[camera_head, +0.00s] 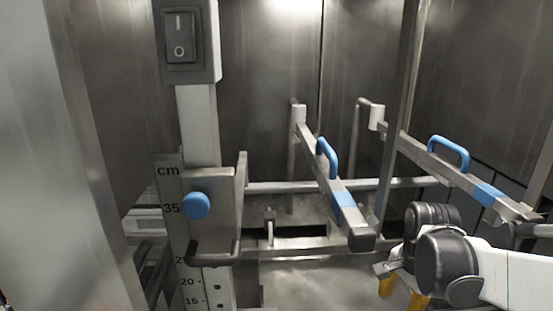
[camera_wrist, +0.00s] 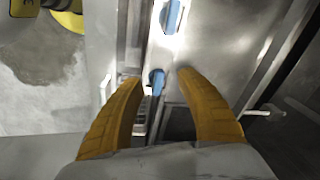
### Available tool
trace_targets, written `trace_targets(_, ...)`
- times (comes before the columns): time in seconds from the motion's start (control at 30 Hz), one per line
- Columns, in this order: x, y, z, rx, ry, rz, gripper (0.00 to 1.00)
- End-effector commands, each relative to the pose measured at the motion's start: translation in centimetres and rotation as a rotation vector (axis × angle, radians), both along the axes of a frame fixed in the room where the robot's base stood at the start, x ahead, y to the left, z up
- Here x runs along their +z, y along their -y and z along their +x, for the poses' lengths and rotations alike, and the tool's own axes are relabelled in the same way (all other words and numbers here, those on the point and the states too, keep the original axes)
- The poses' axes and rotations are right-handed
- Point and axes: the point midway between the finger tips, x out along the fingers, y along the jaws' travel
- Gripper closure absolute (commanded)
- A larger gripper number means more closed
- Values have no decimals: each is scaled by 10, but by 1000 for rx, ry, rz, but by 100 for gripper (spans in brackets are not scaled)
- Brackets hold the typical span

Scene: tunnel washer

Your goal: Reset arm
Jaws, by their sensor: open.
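My gripper (camera_wrist: 158,80) is open, with its two yellow-orange fingers spread apart and nothing between them in the wrist view. Beyond the fingertips are a metal panel and a small blue part (camera_wrist: 157,82). In the head view my arm reaches in from the lower right, and the yellow fingers (camera_head: 402,291) show only partly at the bottom, below the dark wrist joints. The gripper touches nothing that I can see.
Two metal bars with blue handles (camera_head: 327,158) (camera_head: 450,152) stand close behind my arm. At left are a post with a rocker switch (camera_head: 180,36), a blue knob (camera_head: 196,205) and a cm scale (camera_head: 188,290). Metal walls enclose the back.

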Motion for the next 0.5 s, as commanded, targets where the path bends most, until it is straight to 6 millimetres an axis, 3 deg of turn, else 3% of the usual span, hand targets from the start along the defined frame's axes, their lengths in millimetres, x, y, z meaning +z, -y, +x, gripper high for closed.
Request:
trace_targets(0.03,-9,-14,-12,107,39,-23,57)
trace_targets(0.2,-15,-50,-42,503,186,-138,57)
trace_targets(0.5,-40,-90,-84,1002,368,-358,57)
